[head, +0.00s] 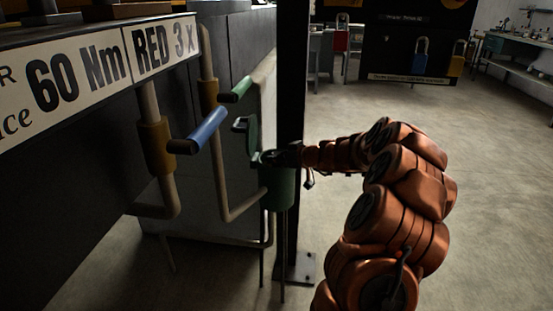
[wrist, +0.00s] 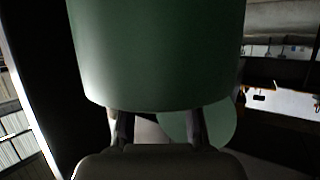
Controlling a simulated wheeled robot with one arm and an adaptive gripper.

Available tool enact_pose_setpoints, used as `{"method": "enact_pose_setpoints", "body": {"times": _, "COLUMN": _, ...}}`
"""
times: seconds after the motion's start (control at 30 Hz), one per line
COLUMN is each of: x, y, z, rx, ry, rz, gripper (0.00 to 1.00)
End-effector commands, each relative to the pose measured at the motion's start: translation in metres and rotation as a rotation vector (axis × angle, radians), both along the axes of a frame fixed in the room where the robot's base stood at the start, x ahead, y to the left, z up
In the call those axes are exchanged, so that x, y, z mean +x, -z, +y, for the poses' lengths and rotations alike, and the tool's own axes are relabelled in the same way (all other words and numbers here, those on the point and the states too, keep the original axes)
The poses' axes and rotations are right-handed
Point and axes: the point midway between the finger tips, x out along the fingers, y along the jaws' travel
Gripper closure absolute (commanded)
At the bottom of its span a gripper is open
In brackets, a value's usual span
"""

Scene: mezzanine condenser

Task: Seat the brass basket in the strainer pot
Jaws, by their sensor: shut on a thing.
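The green strainer pot (head: 277,188) stands by the black post in the head view. Its green lid (head: 251,136) stands open above and left of its mouth. My gripper (head: 272,158) is at the top of the pot, reaching in from the right. In the wrist view the pot (wrist: 160,55) fills the upper middle, and my gripper's two fingers (wrist: 157,128) pass behind its edge. A pale green disc, likely the lid (wrist: 221,128), shows behind the right finger. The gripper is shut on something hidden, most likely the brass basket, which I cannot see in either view.
A black post (head: 290,80) rises right behind the pot. Pipes with a blue-handled lever (head: 205,130) and a green-handled one (head: 236,90) are close on the left. A lettered sign (head: 100,65) borders the upper left. Open floor (head: 500,160) lies to the right.

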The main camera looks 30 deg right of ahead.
Motion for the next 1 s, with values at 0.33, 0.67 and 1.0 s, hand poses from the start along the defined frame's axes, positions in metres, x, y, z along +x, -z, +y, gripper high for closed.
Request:
{"method": "enact_pose_setpoints", "body": {"times": 0.33, "x": 0.0001, "y": 0.0049, "z": -0.0001, "rx": -0.001, "ry": 0.001, "rz": -0.001, "gripper": 1.0}}
{"method": "enact_pose_setpoints", "body": {"times": 0.67, "x": -0.0001, "y": 0.0079, "z": 0.0, "rx": 0.0, "ry": 0.001, "rz": -0.001, "gripper": 1.0}}
{"method": "enact_pose_setpoints", "body": {"times": 1.0, "x": -0.0001, "y": 0.0076, "z": 0.0, "rx": 0.0, "ry": 0.001, "rz": 0.0, "gripper": 0.46}}
